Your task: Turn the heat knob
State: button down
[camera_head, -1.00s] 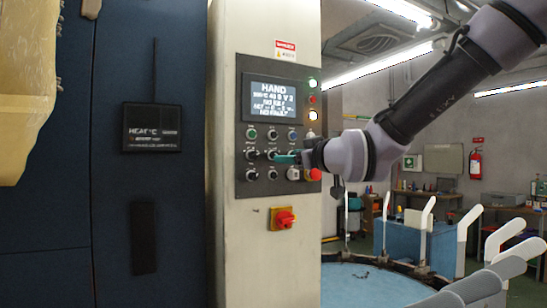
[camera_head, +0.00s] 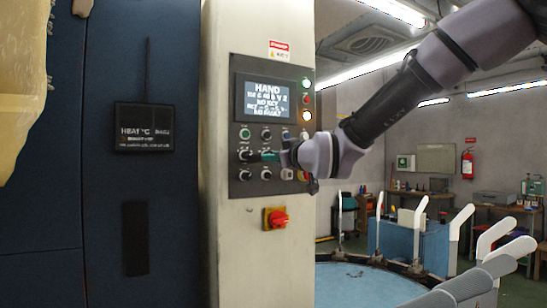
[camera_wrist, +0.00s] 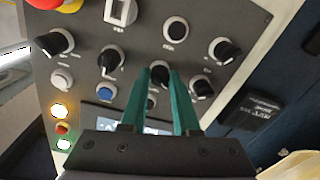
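The control panel (camera_head: 277,183) is on the pale cabinet column, with several black knobs in rows under a lit screen. My gripper (camera_head: 264,156) reaches it from the right in the head view. In the wrist view, the two teal fingers of my gripper (camera_wrist: 162,72) are parallel with a gap between them. One black knob (camera_wrist: 158,77) shows in this gap near the fingertips; contact cannot be made out. Another black knob (camera_wrist: 203,88) is just right of the fingers. No knob label is readable, so which one is the heat knob cannot be told.
The lit screen (camera_head: 268,95) reads HAND. A red-and-yellow switch (camera_head: 275,218) sits below the panel. A round table with white forms (camera_head: 418,213) stands at the right.

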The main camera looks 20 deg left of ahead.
jog(key=shift+m, duration=3.9)
jog(key=c, duration=0.6)
grip_release()
jog(key=shift+c, duration=0.2)
jog(key=v, duration=1)
jog(key=shift+s+d+f, duration=0.25)
jog(key=shift+s, duration=0.1)
